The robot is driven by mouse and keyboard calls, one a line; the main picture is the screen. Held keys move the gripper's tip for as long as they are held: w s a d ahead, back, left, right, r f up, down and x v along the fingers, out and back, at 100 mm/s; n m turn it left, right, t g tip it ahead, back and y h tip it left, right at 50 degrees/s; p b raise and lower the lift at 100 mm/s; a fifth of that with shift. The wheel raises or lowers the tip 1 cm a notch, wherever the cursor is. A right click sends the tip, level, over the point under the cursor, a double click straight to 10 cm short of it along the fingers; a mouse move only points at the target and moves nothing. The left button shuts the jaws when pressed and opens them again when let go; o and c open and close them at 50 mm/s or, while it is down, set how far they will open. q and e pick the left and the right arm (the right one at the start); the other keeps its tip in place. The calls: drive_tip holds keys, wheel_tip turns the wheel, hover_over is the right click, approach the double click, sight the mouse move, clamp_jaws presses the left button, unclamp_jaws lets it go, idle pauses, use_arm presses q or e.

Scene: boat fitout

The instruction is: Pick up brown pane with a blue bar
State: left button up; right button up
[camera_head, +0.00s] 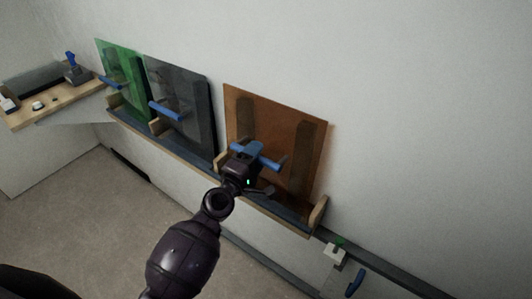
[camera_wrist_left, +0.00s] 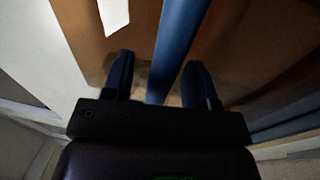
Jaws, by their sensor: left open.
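The brown pane (camera_head: 275,118) stands upright, leaning near the wall in a wooden-ended rack, with two darker vertical strips on its face. Its blue bar (camera_head: 270,160) runs across the front, partly hidden by my left gripper (camera_head: 254,164). In the left wrist view the blue bar (camera_wrist_left: 180,35) runs between the two open fingers of my left gripper (camera_wrist_left: 158,78), with gaps showing beside it. The brown pane (camera_wrist_left: 240,50) fills the background there. My right gripper is not in view.
A dark grey pane (camera_head: 190,85) and a green pane (camera_head: 118,65), each with a blue bar, stand to the left in the rack (camera_head: 185,152). A wooden shelf (camera_head: 50,112) with small items is at far left. A blue handle (camera_head: 356,282) is low right.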

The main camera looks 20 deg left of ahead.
use_arm(q)
drive_tip(key=shift+x, duration=0.8)
clamp_jaws()
drive_tip(key=shift+r, duration=0.2)
